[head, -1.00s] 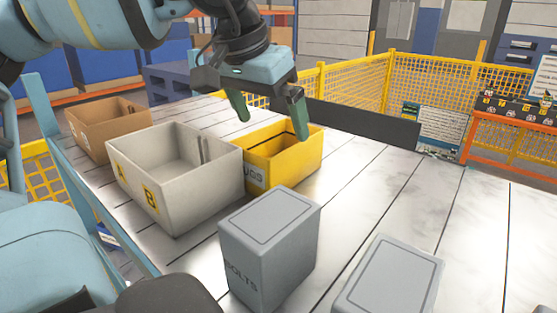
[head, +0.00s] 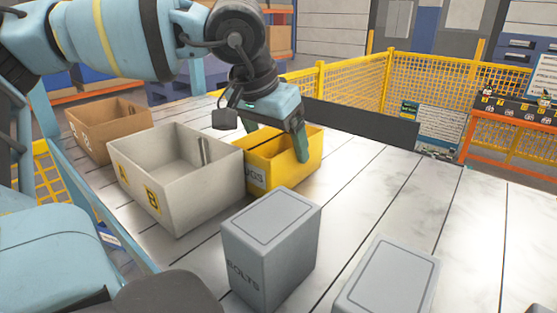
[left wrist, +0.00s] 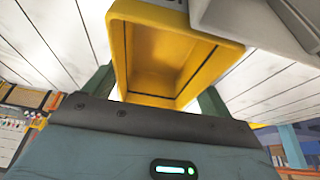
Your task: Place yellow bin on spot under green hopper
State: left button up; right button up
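The yellow bin (head: 262,178) stands upright on the slatted surface, with lettering on its front, partly hidden by the white bin and my gripper. In the left wrist view the yellow bin (left wrist: 160,98) is open-topped and looks empty. My left gripper (head: 277,145) is low over it, fingers spread. In the left wrist view the fingers of my left gripper (left wrist: 155,88) lie on either side of the bin, outside its walls. Whether they touch it is unclear. My right gripper is not in view. I see no green hopper or marked spot.
A white bin (head: 165,190) marked A and B stands close on the left, with a brown bin (head: 105,130) behind. Two grey boxes, a BOLTS box (head: 268,250) and another (head: 390,280), stand in front. The slatted surface (head: 420,210) is clear at right. Yellow fencing (head: 430,90) lies beyond.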

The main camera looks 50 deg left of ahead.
pick_arm(q)
jog(key=c, duration=0.5)
jog(key=shift+r, duration=0.1)
jog(key=shift+c, duration=0.2)
notch_tip(320, 180, up, 18)
dwell(0.3)
dwell(0.4)
